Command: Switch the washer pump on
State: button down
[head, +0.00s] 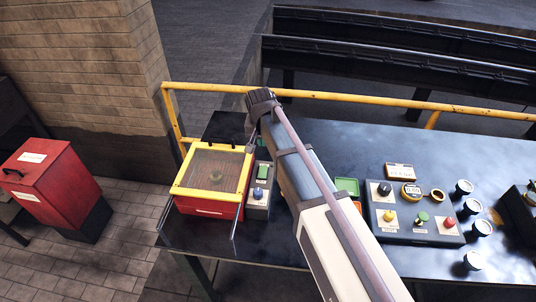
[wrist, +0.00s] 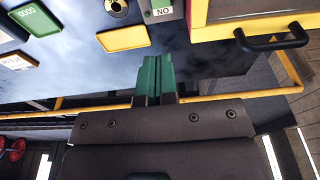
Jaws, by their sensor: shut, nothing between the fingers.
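The washer looks like a red box with a yellow-framed mesh lid (head: 215,170) at the left end of the bench. Its yellow edge (wrist: 235,30) and black handle show at the upper right of the wrist view. A small grey control box (head: 258,205) stands against its right side, with a green part on top and a blue knob (head: 258,193). In the wrist view only the end of a grey box with a "NO" label (wrist: 163,11) shows at the top edge. My gripper (wrist: 157,60) has green fingers, shut and empty, apart from that box; the fingers are hidden in the head view.
A grey control panel (head: 415,238) with coloured knobs and several round gauges fill the bench's right. A yellow rail (head: 350,100) runs along the back. A yellow tray (wrist: 123,37) and a green counter (wrist: 35,18) show in the wrist view. A red bin (head: 50,185) stands at left.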

aim_at(264, 166)
jog(key=shift+s+f, duration=0.1)
jog(key=f+b, duration=0.4)
jog(key=w+f+b, duration=0.1)
jog(key=f+b, duration=0.4)
jog(key=w+f+b, duration=0.1)
jog(key=f+b, duration=0.3)
jog(key=b, duration=0.1)
jog(key=shift+w+f, duration=0.25)
jog(key=shift+f, duration=0.1)
jog(key=shift+d+r, duration=0.1)
